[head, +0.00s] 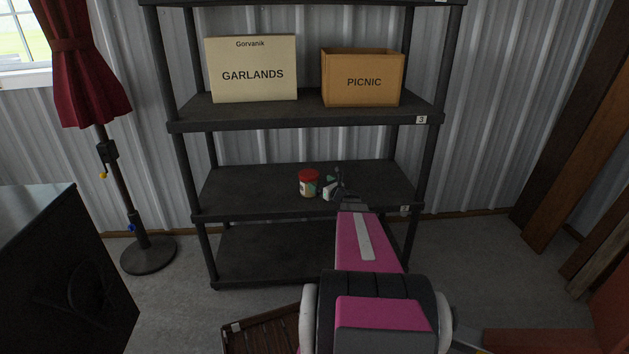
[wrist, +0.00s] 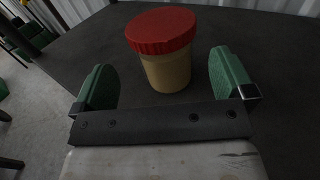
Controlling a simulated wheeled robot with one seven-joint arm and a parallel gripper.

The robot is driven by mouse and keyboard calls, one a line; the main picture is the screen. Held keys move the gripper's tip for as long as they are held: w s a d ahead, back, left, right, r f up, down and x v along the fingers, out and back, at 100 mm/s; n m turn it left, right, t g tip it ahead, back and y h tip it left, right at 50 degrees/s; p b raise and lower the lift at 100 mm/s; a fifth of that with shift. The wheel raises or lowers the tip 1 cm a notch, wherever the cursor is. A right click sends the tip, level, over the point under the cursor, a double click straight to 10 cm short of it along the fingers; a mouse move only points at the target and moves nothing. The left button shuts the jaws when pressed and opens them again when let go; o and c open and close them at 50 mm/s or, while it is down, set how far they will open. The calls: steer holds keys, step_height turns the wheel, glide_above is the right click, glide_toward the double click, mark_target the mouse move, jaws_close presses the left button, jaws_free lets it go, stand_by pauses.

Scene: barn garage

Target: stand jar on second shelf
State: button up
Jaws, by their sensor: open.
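The jar (head: 309,184) has a red lid and a tan body with a label. It stands upright on the second shelf (head: 250,184), the one tagged 2. In the wrist view the jar (wrist: 164,50) is upright on the dark shelf surface, just ahead of the gap between my green fingers. My gripper (wrist: 168,85) is open, with a finger to each side of the jar and space between each finger and the jar. In the head view my gripper (head: 330,188) is at the jar's right, partly hidden by my arm.
The third shelf (head: 310,114) above holds a GARLANDS box (head: 252,88) and a PICNIC box (head: 362,82). Shelf posts stand at both sides. The second shelf is bare left of the jar. A slatted brown crate (head: 258,333) is on the floor in front.

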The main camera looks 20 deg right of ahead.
steer(key=v, duration=0.3)
steer(key=shift+s, duration=0.1)
steer(key=shift+s+a, duration=0.1)
steer(key=shift+s, duration=0.05)
steer(key=s+a+f+n+g+y, duration=0.2)
steer(key=s+a+n+g, duration=0.25)
steer(key=a+n, duration=0.5)
steer(key=s+a+f+n+g+y, duration=0.1)
steer(key=s+a+n+g, duration=0.2)
steer(key=a+n+g, duration=0.65)
steer(key=s+a+n+g+h, duration=0.1)
steer(key=s+a+n+h, duration=0.3)
steer(key=s+n, duration=0.2)
steer(key=s+a+f+n+g+h, duration=0.1)
steer(key=s+a+n+g+h, duration=0.1)
steer(key=s+a+n+h, duration=0.2)
steer(key=shift+s+f+n+h, duration=0.35)
steer(key=shift+s+n, duration=1.35)
steer(key=shift+s, duration=0.7)
